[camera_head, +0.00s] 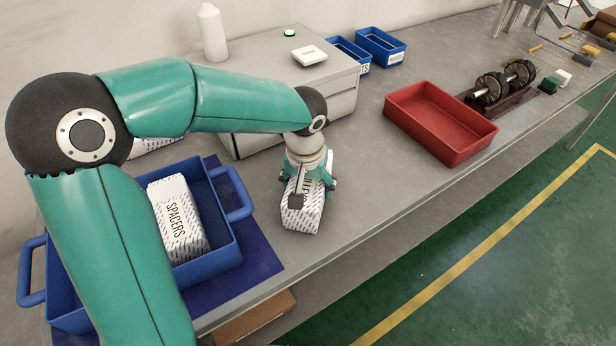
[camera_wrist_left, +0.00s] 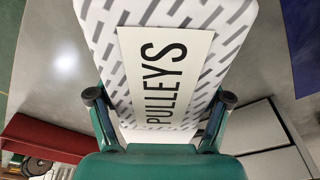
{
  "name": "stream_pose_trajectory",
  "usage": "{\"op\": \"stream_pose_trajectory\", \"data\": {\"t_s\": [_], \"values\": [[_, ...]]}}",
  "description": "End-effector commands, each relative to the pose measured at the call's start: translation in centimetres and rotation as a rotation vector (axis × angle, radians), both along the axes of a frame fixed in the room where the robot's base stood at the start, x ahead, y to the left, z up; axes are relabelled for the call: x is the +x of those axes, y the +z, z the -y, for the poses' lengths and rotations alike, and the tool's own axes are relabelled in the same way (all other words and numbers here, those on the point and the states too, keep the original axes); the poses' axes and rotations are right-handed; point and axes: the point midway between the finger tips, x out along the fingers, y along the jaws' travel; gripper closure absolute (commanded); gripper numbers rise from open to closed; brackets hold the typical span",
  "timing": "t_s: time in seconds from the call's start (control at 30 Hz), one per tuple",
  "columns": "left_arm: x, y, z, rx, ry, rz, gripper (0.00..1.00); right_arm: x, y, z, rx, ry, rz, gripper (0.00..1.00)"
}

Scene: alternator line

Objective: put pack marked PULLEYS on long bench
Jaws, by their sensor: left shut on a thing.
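The pack marked PULLEYS (camera_head: 301,217) is a white box with dark dashes, at the bench's near side, right of the blue tote. In the left wrist view the pack (camera_wrist_left: 205,20) shows its PULLEYS label between the fingers. My left gripper (camera_head: 308,190) is shut on the pack from above; it also shows in the left wrist view (camera_wrist_left: 158,100). The pack is on or just above the long bench (camera_head: 368,190); I cannot tell whether it touches. My right gripper is not in view.
A blue tote (camera_head: 228,257) with a pack marked SPACERS (camera_head: 178,222) stands at the left on a blue mat (camera_head: 262,262). A red tray (camera_head: 440,122) lies to the right. A grey drawer unit (camera_head: 345,100) stands behind. Bare bench lies between pack and tray.

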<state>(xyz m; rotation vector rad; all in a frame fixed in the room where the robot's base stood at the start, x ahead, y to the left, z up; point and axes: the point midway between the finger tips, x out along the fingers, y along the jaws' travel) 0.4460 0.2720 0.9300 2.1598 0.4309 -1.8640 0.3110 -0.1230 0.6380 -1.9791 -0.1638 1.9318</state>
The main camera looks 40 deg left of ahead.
Motion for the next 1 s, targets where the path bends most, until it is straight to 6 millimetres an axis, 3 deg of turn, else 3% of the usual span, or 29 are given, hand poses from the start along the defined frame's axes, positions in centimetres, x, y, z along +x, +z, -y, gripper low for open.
{"op": "stream_pose_trajectory", "data": {"t_s": [0.3, 0.33, 0.43, 0.87, 1.0], "values": [[0.2, 0.0, 0.0, 0.0, 0.001, 0.008, 0.64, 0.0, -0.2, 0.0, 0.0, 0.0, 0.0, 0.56], [0.0, -0.1, 0.0, -0.001, 0.0, 0.001, 0.17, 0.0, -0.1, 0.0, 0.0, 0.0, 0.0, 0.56], [0.0, -0.1, 0.0, -0.001, 0.0, 0.001, 0.01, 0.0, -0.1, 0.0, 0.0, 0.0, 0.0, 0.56], [0.1, 0.3, 0.1, 0.0, -0.001, 0.002, 0.0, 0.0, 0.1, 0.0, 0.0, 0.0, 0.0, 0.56], [-0.1, 1.8, 0.1, 0.0, 0.0, 0.007, 0.0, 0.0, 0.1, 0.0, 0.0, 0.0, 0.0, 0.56]]}}
